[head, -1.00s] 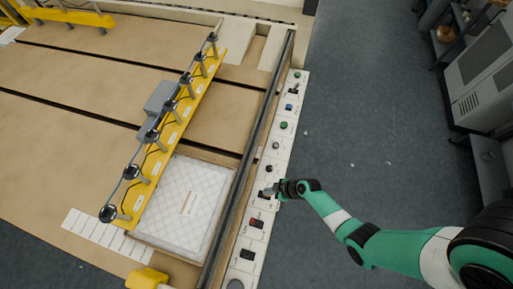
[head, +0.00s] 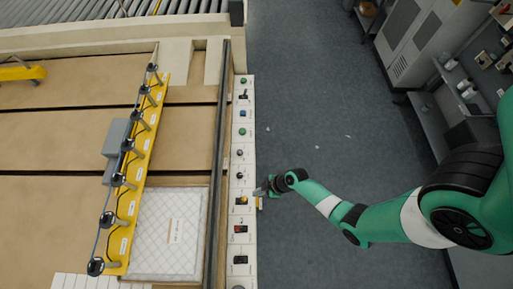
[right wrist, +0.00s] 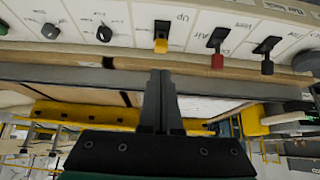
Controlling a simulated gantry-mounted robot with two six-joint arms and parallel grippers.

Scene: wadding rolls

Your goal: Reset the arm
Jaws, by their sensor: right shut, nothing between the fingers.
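My right gripper (head: 260,192) is shut and empty at the right edge of the white control panel (head: 247,215), beside the yellow switch (head: 241,201). In the right wrist view its closed fingers (right wrist: 161,76) point toward the panel, with the yellow switch (right wrist: 161,45) just beyond the tips. They look apart from it, though the exact gap is hard to judge. The red switch (right wrist: 217,60) and a black switch (right wrist: 264,60) stand to the right there. My left gripper is out of view.
A quilted white wadding piece (head: 165,240) lies left of the panel, behind a dark rail (head: 219,150). A yellow bar (head: 135,190) with several black round fittings crosses the machine bed. Grey cabinets (head: 410,40) stand at upper right.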

